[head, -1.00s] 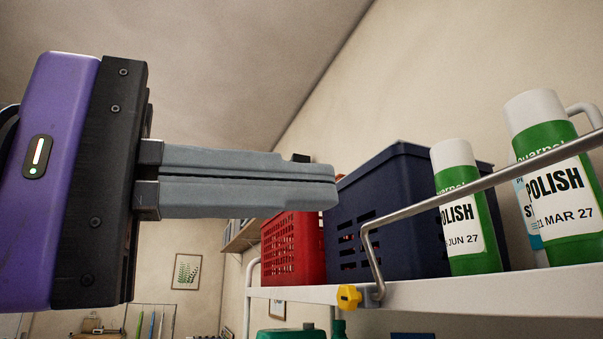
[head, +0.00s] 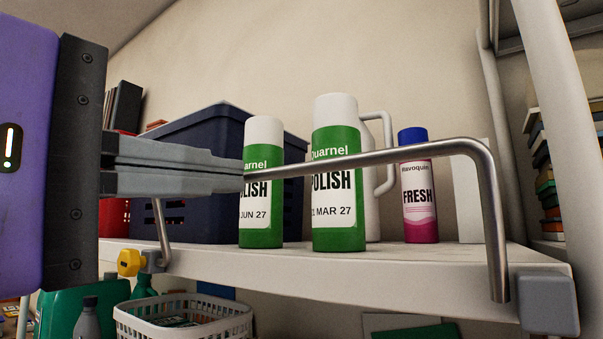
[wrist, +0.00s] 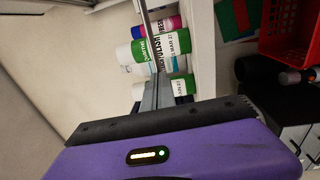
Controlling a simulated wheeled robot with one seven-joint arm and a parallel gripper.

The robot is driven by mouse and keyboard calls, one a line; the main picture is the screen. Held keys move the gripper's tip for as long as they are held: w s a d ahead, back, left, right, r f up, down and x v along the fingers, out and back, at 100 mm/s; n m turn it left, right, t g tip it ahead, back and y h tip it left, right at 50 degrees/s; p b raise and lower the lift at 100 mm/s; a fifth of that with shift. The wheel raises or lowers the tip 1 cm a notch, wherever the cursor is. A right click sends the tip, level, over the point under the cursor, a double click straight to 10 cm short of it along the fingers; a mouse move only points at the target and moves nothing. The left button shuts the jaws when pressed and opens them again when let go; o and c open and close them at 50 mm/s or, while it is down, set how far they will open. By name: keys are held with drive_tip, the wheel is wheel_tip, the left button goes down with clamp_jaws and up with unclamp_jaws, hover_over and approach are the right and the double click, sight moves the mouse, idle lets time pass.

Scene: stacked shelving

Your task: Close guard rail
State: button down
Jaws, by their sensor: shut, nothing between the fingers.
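The guard rail (head: 400,156) is a bent grey metal bar along the front of the white upper shelf (head: 390,265). It stands above the shelf edge, its right leg running down to a grey bracket (head: 547,303). A yellow knob (head: 130,262) sits at its left foot. My gripper (head: 243,172) is shut and empty, its tips overlapping the rail's left part in the head view. I cannot tell whether they touch. In the wrist view the rail (wrist: 147,25) runs up from near my gripper's fingers (wrist: 155,85). The fingers hide the rail's upper left corner.
Behind the rail stand two green polish cans (head: 262,215) (head: 337,215), a pink can (head: 419,205) and a dark blue crate (head: 205,140). A white upright (head: 560,120) rises at the right. A white basket (head: 185,325) sits below the shelf. Room before the rail looks clear.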

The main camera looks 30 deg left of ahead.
drive_tip(key=shift+r, duration=0.1)
drive_tip(key=shift+w+r+g+b, duration=0.3)
drive_tip(key=shift+w+r+b, duration=0.05)
drive_tip(key=shift+w, duration=0.3)
drive_tip(key=shift+w+r+g+b, duration=0.3)
drive_tip(key=shift+w+b, duration=0.05)
drive_tip(key=shift+w, duration=0.25)
drive_tip(key=shift+d, duration=0.1)
